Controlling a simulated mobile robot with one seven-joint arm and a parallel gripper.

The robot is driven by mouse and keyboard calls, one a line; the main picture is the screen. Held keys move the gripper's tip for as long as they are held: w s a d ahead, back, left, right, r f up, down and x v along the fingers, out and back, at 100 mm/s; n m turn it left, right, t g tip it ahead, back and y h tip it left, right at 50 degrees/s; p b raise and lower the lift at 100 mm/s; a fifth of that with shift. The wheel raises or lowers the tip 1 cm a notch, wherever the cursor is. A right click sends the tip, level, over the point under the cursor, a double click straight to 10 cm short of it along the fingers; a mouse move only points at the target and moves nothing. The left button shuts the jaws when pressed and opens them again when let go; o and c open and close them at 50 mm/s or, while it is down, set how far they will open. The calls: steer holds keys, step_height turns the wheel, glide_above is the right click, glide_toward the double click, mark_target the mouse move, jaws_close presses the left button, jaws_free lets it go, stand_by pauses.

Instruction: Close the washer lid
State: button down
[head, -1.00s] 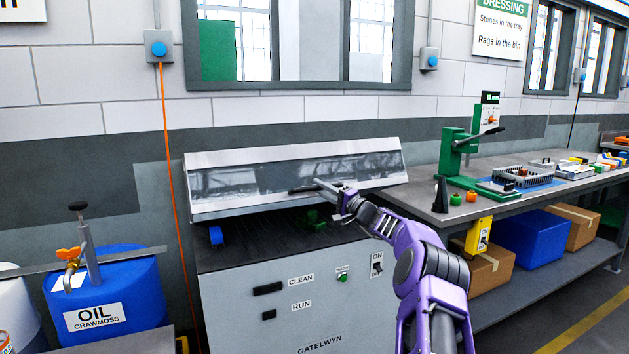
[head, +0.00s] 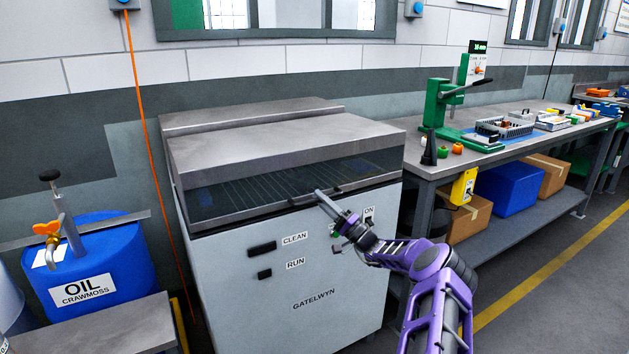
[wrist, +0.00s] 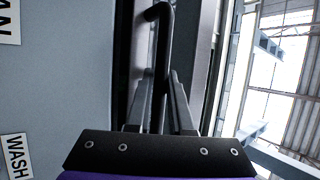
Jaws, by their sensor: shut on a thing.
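The washer (head: 345,275) is a grey cabinet marked GATELWYN. Its lid (head: 270,143), grey metal with a dark see-through front, is down over the top, with its lower front edge at or very near the cabinet's upper edge. I cannot tell whether a thin gap is left. My gripper (head: 319,192) is at the lid's front edge, shut on the dark bar handle (head: 333,189). In the wrist view the handle (wrist: 162,45) runs between the two fingers of my gripper (wrist: 161,90). The fingers hide part of the handle.
A blue oil drum (head: 125,255) stands left. A workbench (head: 440,168) with a green press (head: 437,105) stands right, close to the washer.

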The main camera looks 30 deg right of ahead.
steer(key=shift+w+a+f, duration=0.1)
steer(key=shift+w+f, duration=0.05)
steer(key=shift+f, duration=0.4)
steer(key=c, duration=1.1)
jaws_free()
steer(key=v, duration=1.7)
steer(key=shift+s, duration=0.25)
